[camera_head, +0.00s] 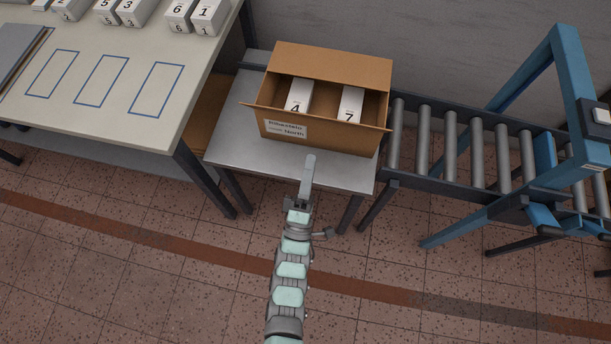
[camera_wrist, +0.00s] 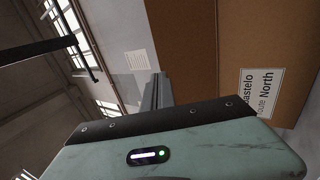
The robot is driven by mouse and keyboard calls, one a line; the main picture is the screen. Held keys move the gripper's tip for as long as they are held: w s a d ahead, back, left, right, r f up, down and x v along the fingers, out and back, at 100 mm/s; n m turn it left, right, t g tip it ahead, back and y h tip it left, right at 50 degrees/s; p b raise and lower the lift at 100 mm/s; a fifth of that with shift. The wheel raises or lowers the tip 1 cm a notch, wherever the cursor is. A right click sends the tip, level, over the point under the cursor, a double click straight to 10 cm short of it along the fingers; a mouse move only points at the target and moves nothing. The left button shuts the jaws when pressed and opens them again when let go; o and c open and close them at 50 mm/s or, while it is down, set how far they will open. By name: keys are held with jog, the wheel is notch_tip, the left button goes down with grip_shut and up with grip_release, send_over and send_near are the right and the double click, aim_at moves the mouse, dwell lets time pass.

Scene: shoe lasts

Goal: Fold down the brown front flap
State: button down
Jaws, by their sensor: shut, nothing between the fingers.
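An open brown cardboard box (camera_head: 330,139) stands on a grey metal table, with its labelled front wall facing my arm. Its front flap (camera_head: 315,117) shows as a thin strip along the front top edge, seen nearly edge-on; its exact angle is hard to tell. The back flap (camera_head: 330,64) stands up behind. Inside are two white blocks numbered 4 (camera_head: 299,94) and 7 (camera_head: 351,103). My gripper (camera_head: 310,159) is shut and empty, in front of the box and apart from it in the picture. The wrist view shows the gripper fingers (camera_wrist: 155,92) beside brown cardboard (camera_wrist: 240,50) with a white label.
The metal table (camera_head: 232,135) has bare room left of the box. A roller conveyor (camera_head: 475,137) with a blue frame (camera_head: 565,100) adjoins on the right. A pale table (camera_head: 130,115) with outlined rectangles and numbered blocks is on the left. A wall stands behind.

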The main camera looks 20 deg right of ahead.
jog(key=x, duration=0.8)
jog(key=shift+b, duration=0.3)
jog(key=shift+w+r, duration=0.1)
jog(key=shift+r, duration=0.05)
